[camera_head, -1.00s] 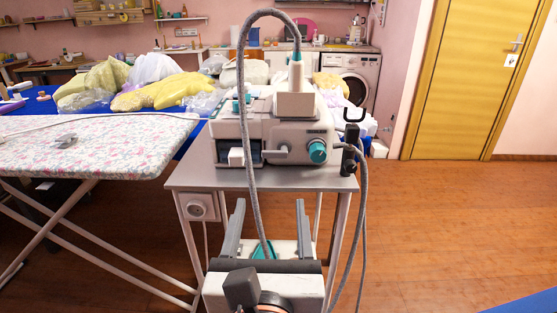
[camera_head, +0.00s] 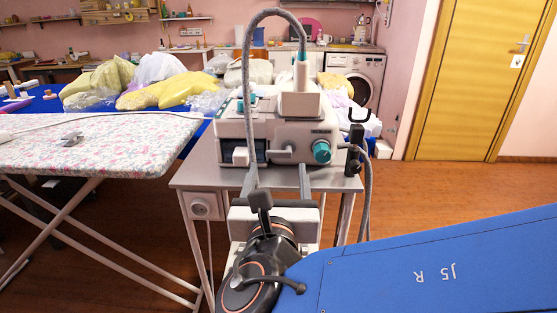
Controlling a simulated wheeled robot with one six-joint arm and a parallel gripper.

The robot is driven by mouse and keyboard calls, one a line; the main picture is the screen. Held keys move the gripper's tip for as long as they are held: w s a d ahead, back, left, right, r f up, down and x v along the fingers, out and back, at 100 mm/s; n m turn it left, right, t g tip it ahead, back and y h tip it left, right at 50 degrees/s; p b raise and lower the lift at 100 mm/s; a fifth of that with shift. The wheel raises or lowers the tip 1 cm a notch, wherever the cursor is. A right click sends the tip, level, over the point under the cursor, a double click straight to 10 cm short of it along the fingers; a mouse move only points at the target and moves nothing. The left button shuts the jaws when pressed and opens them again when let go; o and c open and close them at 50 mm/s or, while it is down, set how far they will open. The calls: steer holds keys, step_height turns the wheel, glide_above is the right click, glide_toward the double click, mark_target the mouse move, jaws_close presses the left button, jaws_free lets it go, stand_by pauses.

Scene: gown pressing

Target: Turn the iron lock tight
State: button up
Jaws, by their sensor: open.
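A white and grey steam unit (camera_head: 292,128) stands on a small grey table (camera_head: 196,178). On its front, at the right, is a round teal knob (camera_head: 321,151). A short grey lever (camera_head: 281,151) sticks out to the left of the knob. No part is labelled as the iron lock, so I cannot tell for sure which it is. My gripper (camera_head: 278,172) is open, its two grey fingers wide apart and pointing at the unit's front, below and left of the knob. Nothing shows between the fingers. Whether the fingertips touch the unit is unclear.
A grey hose (camera_head: 247,75) arches over the unit. A black upright holder (camera_head: 355,150) stands at the table's right edge. An ironing board (camera_head: 95,145) with a floral cover is at the left. Bagged clothes (camera_head: 165,92) lie behind. The floor at right is open.

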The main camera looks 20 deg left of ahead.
mark_target(279, 155)
steer(key=shift+x, duration=2.85)
steer(key=c, duration=1.1)
